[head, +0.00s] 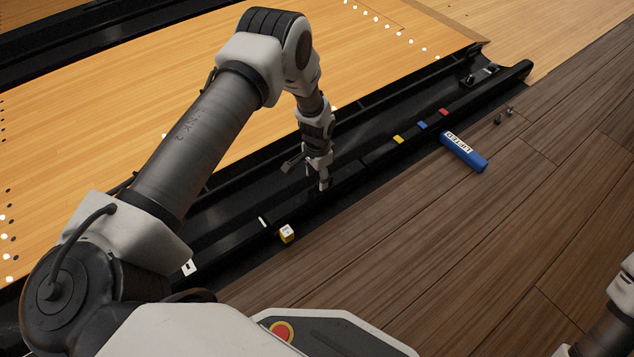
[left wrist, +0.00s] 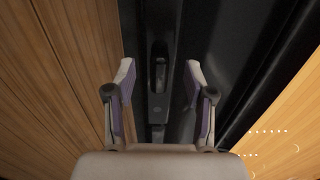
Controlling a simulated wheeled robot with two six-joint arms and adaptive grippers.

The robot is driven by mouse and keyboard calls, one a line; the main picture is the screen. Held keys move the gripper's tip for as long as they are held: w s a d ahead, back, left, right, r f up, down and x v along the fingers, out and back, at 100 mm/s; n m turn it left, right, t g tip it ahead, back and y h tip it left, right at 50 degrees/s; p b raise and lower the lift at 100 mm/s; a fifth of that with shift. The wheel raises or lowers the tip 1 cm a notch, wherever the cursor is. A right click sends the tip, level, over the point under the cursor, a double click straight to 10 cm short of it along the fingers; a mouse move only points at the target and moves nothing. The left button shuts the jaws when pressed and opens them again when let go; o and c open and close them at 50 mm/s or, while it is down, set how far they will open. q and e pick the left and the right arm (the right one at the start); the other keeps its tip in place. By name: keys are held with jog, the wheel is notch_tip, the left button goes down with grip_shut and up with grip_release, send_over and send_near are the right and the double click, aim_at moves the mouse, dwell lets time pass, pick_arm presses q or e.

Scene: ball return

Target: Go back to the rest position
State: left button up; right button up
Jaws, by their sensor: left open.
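My left gripper (head: 322,184) hangs over the black ball-return channel (head: 235,220) between the wooden lane and the brown floor. In the left wrist view, the left gripper (left wrist: 158,80) has its two fingers apart with nothing held between them. Below the fingers is a dark slot in the black rail (left wrist: 160,105). My right arm (head: 610,325) shows only in part at the lower right corner in the head view, and its gripper is out of view.
A blue labelled box (head: 463,151) lies on the brown floor (head: 420,260). Yellow, blue and red markers (head: 422,125) sit along the rail. Small dark items (head: 498,121) lie farther right. The floor at right is mostly clear.

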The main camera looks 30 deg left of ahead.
pick_arm(q)
notch_tip(320, 180, up, 8)
